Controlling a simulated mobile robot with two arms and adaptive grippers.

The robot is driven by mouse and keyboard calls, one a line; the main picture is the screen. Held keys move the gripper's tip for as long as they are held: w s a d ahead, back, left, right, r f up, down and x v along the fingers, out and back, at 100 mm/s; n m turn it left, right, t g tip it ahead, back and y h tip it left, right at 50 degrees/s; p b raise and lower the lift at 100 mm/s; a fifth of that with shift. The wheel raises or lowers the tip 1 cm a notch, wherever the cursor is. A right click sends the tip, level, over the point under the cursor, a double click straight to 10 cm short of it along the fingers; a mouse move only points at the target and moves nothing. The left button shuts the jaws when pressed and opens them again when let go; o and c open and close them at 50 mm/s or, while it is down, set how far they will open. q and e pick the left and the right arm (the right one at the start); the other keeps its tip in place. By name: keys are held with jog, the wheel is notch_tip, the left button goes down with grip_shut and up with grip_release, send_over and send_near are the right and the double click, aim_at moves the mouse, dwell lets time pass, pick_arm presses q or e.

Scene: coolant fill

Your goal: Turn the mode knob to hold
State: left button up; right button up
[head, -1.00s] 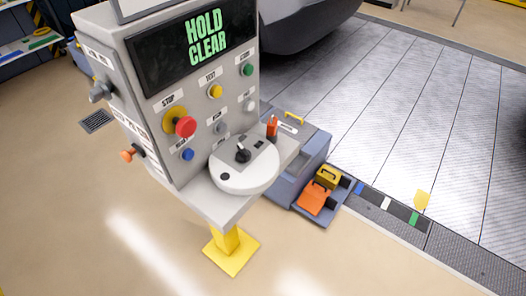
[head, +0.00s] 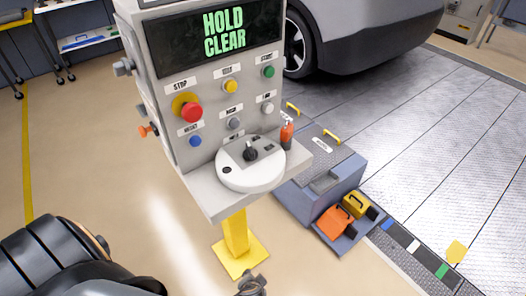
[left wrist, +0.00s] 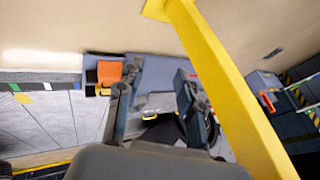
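The fill console's grey panel (head: 210,110) stands in the middle of the head view, with a screen (head: 222,32) reading HOLD CLEAR. A grey knob (head: 123,67) juts from the console's left side. The small labels are too blurred to tell surely which knob is the mode knob. In the left wrist view my left gripper (left wrist: 160,82) has its fingers apart and nothing between them, near the yellow post. My right gripper is not identifiable in view.
The panel carries a red stop button (head: 191,112) and several coloured buttons. A yellow post (head: 236,235) supports the console. A grey-blue box (head: 340,180), an orange block (head: 336,221) and a car (head: 370,35) are to the right.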

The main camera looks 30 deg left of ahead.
pick_arm(q)
jog(key=w+d+r+n+t+y, duration=0.1)
jog(key=w+r+n+t+y, duration=0.15)
jog(key=w+r, duration=0.75)
jog(key=r+n+t+y, duration=0.1)
jog(key=r+n, duration=0.1)
jog(key=r, duration=0.5)
jog(key=w+r+n+t+y+b, duration=0.1)
jog(key=r+y, duration=0.1)
jog(key=r, duration=0.6)
jog(key=r+n+t+y+b, duration=0.1)
jog(key=r+n+t, duration=0.1)
jog(key=r, duration=0.5)
jog(key=shift+w+a+r+n+y, duration=0.15)
jog(key=shift+w+a+n+y, duration=0.1)
jog(key=shift+w+a+n, duration=0.1)
jog(key=n+y, duration=0.3)
jog(key=n, duration=0.2)
send_near(253, 155)
jog(key=shift+m, duration=0.3)
jog(key=p+x, duration=0.4)
jog(key=x, duration=0.8)
jog(key=shift+r, duration=0.15)
jog(key=shift+w+a, duration=0.2)
jog(key=shift+a, duration=0.05)
pick_arm(e)
jog(key=shift+d+r, duration=0.6)
jog(key=shift+r, duration=0.35)
pick_arm(q)
jog(key=shift+c, duration=0.2)
